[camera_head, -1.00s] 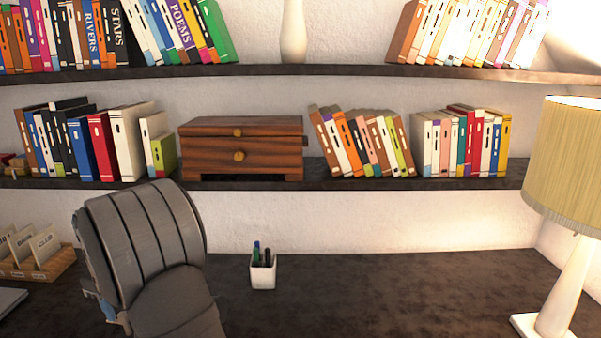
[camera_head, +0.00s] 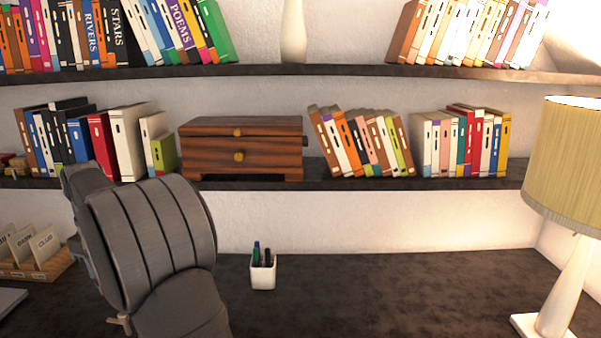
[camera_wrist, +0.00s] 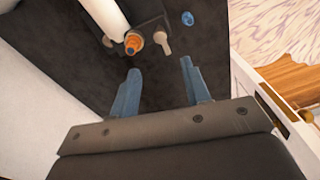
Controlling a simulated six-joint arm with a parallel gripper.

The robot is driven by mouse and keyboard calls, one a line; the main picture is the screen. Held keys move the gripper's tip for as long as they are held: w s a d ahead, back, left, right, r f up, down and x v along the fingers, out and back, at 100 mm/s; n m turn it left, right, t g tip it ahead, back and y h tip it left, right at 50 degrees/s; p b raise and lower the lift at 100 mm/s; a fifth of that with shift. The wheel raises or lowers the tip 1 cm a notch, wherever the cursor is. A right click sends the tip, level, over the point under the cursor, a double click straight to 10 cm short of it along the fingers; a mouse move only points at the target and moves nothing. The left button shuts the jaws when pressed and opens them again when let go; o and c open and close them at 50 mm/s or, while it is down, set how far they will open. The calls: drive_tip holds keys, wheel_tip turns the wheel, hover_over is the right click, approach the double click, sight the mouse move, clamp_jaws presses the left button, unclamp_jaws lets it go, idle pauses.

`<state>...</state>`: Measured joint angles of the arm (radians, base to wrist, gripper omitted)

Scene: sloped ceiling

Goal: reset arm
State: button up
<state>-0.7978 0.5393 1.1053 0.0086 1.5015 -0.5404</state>
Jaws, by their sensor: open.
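My arm (camera_head: 155,240) rises at the left of the head view, in front of the desk and the lower shelf. My gripper is hidden or out of sight in the head view. In the wrist view, my gripper (camera_wrist: 159,68) shows as two blue fingers spread apart with nothing between them. Beyond the fingertips is a dark surface, with a white rod and an orange-tipped part (camera_wrist: 133,44) near the top of the picture.
A white pen cup (camera_head: 263,274) stands on the dark desk (camera_head: 400,295) right of my arm. A card tray (camera_head: 48,270) is at the left, a lamp (camera_head: 565,165) at the right. A wooden drawer box (camera_head: 240,150) and books fill the lower shelf. The desk's middle right is clear.

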wheel_tip(320, 180, down, 12)
drive_tip(key=shift+f, duration=0.15)
drive_tip(key=m, duration=0.3)
drive_tip(key=shift+m, duration=0.4)
drive_tip(key=m, duration=0.4)
drive_tip(key=shift+m, duration=0.3)
drive_tip(key=m, duration=0.4)
drive_tip(key=shift+m, duration=2.4)
